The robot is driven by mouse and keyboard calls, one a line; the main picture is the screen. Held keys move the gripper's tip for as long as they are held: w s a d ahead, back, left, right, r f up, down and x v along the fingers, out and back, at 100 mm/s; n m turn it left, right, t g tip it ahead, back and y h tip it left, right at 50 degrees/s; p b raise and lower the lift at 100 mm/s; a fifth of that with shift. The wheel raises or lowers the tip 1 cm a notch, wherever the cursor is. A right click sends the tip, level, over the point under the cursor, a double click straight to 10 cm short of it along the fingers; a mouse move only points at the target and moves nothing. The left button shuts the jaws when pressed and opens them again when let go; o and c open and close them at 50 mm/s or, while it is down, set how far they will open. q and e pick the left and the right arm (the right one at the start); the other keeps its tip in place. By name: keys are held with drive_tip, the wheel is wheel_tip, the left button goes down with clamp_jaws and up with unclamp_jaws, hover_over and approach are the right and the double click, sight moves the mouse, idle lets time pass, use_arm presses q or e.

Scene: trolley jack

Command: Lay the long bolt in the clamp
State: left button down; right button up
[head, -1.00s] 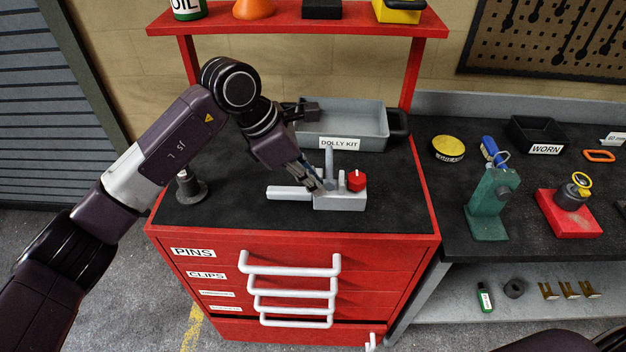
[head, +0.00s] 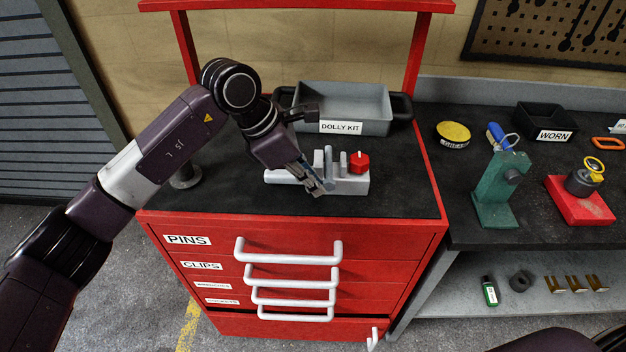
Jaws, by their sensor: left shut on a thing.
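The clamp (head: 350,186) is a light grey block with upright pieces and a red knob (head: 358,161), on the black top of the red cabinet. A pale bar (head: 282,176) reaches out on its left side. My left gripper (head: 318,188) points down at the clamp's near side, its fingers overlapping the block's front in the picture. I cannot tell whether the bolt touches the clamp. My right gripper is out of view.
A grey DOLLY KIT tray (head: 378,125) stands behind the clamp. A dark post (head: 185,175) stands to the left, partly behind my arm. A green stand (head: 495,190) and a red block (head: 580,200) are on the right bench. The cabinet top's front right is clear.

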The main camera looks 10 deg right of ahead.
use_arm(q)
drive_tip(key=shift+f, duration=0.15)
drive_tip(key=c, duration=2)
unclamp_jaws()
drive_tip(key=shift+o, duration=0.2)
